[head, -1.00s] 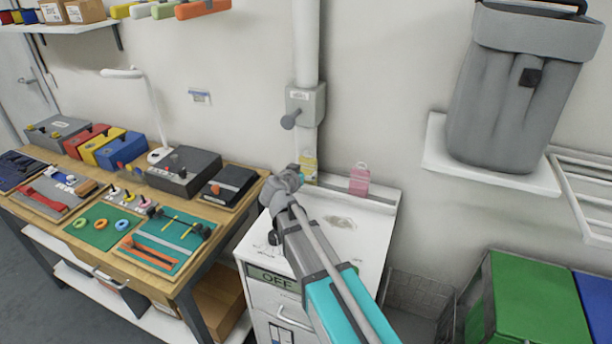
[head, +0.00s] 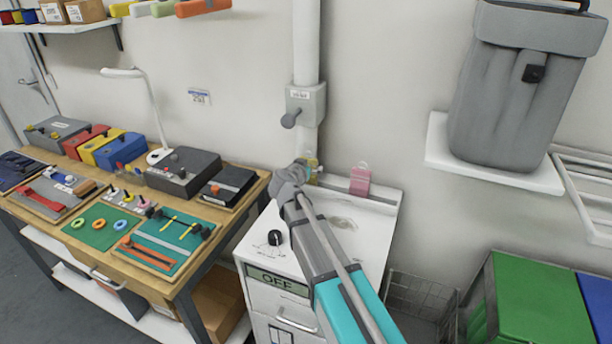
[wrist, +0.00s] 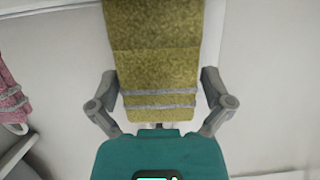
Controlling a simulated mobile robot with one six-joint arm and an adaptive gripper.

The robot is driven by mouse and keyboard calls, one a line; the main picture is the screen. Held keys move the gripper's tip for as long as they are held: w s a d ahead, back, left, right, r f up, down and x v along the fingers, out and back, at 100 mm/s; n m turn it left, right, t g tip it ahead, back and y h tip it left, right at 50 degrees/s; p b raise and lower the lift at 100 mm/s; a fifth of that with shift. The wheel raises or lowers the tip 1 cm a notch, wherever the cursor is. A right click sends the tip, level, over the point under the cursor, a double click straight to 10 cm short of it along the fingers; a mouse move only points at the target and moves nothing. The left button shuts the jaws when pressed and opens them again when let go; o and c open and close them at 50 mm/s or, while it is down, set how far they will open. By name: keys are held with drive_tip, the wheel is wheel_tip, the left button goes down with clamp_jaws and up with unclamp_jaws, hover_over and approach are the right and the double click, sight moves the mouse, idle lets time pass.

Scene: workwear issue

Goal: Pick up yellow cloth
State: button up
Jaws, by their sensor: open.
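The yellow cloth (wrist: 155,55) hangs flat in the wrist view, with pale stripes across its end nearest my gripper. My gripper (wrist: 160,90) is open, with one finger on each side of the cloth. I cannot tell whether either finger touches it. In the head view a small part of the yellow cloth (head: 312,163) shows above the back of the white cabinet. There my gripper and arm hide most of it.
A pink cloth (head: 360,181) hangs right of the yellow one; it also shows in the wrist view (wrist: 10,95). The white cabinet (head: 375,215) stands below, with a black knob (head: 275,238). A pipe with a grey valve box (head: 306,103) rises behind.

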drive_tip(key=shift+c, duration=0.3)
drive_tip(key=c, duration=0.7)
drive_tip(key=shift+r, duration=0.15)
wheel_tip(320, 180, up, 3)
drive_tip(key=p, duration=0.2)
drive_tip(key=shift+f+p, duration=0.2)
drive_tip(key=shift+p, duration=0.2)
drive_tip(key=s+d+r+p, duration=0.2)
drive_tip(key=s+r+p, duration=0.1)
drive_tip(key=s+d+r+p, duration=0.6)
drive_tip(key=shift+s+d+r+p, duration=0.1)
drive_tip(key=shift+r+p, duration=0.2)
drive_tip(key=shift+s+d+r+p, duration=0.3)
drive_tip(key=shift+s+d, duration=0.3)
drive_tip(key=shift+d, duration=0.05)
